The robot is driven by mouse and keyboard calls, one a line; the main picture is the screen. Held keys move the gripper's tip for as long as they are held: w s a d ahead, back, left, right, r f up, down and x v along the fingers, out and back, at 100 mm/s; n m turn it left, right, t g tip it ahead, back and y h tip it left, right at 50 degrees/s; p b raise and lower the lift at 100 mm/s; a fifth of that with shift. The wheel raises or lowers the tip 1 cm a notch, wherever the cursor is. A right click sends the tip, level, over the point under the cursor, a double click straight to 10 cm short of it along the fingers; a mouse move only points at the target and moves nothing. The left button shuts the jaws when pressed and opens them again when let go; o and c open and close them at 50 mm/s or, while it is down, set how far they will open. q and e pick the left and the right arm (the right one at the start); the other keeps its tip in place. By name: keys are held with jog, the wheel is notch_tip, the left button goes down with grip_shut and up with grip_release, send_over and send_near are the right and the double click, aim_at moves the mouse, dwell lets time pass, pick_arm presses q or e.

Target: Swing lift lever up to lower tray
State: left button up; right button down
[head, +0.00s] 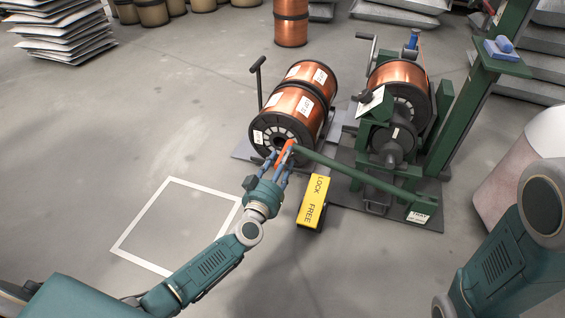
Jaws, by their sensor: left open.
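The lift lever is a long green bar (345,170) on the green machine, running from its pivot at the lower right up to a red-orange grip (287,150) at its left end. My left gripper (280,160) is open at that red grip, with its blue fingers around or beside it; contact cannot be told. A tray label (418,217) sits near the lever's pivot. The tray itself is hard to make out beneath the machine. My right arm shows at the lower right, but its gripper is out of view.
Copper spools (297,100) lie on their side behind my left gripper. Another copper spool (398,80) sits in the green machine. A yellow lock/free box (313,201) stands below the lever. A white floor outline (150,222) surrounds bare floor at left.

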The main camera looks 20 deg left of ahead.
pick_arm(q)
grip_shut()
jog(key=shift+r, duration=0.15)
